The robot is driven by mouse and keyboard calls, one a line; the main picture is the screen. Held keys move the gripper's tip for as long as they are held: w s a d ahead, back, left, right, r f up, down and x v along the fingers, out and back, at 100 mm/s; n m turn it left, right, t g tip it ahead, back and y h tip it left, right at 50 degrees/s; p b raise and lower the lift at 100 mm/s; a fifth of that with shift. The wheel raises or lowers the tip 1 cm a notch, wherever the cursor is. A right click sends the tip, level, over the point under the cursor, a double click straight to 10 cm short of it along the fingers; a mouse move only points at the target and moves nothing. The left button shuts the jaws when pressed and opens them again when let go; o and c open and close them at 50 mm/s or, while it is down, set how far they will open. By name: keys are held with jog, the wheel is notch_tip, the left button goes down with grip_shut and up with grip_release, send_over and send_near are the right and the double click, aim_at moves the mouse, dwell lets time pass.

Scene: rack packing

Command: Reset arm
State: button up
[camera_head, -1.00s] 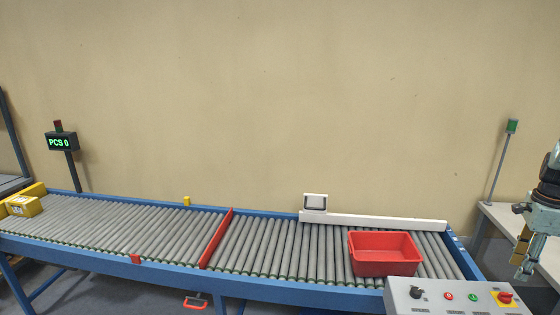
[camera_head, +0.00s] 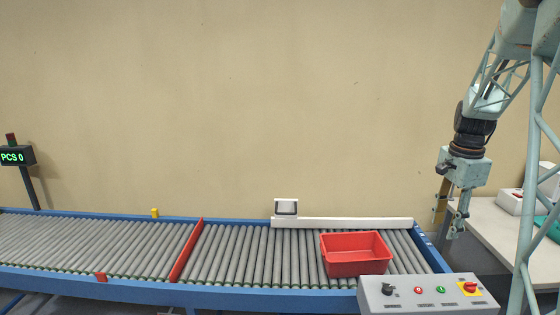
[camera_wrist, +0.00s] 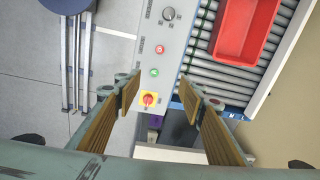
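My gripper (camera_head: 449,212) hangs from the arm at the right of the head view, pointing down beside the right end of the conveyor. In the wrist view my gripper (camera_wrist: 160,95) is open, its two brown-padded fingers well apart with nothing between them. The control box with its knob and buttons (camera_wrist: 152,72) lies below the fingers in that view.
A red bin (camera_head: 355,255), empty inside, sits on the roller conveyor (camera_head: 255,250). A red divider bar (camera_head: 187,250) crosses the rollers. The control box (camera_head: 405,293) stands at the front right. A white table (camera_head: 487,222) is at the right. A display (camera_head: 14,156) reads PCS 0.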

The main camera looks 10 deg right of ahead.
jog(key=s+a+r+n+t, duration=0.1)
jog(key=s+a+r+n, duration=0.3)
jog(key=a, duration=0.6)
jog(key=s+a+r+n, duration=0.3)
jog(key=a+r, duration=0.3)
jog(key=a, duration=0.4)
jog(key=s+a+r+n+t, duration=0.1)
jog(key=s+a+r+n, duration=0.3)
jog(key=a, duration=0.6)
jog(key=s+a+n, duration=0.4)
jog(key=s+a, duration=0.4)
jog(key=s, duration=0.2)
jog(key=s+a+n+t+b, duration=0.1)
jog(key=s+a+n, duration=0.4)
jog(key=s+a, duration=0.3)
jog(key=s, duration=0.3)
jog(key=shift+s+a+r+y, duration=0.15)
jog(key=shift+s+a+y, duration=0.05)
jog(key=shift+a+y, duration=0.15)
jog(key=shift+c, duration=0.7)
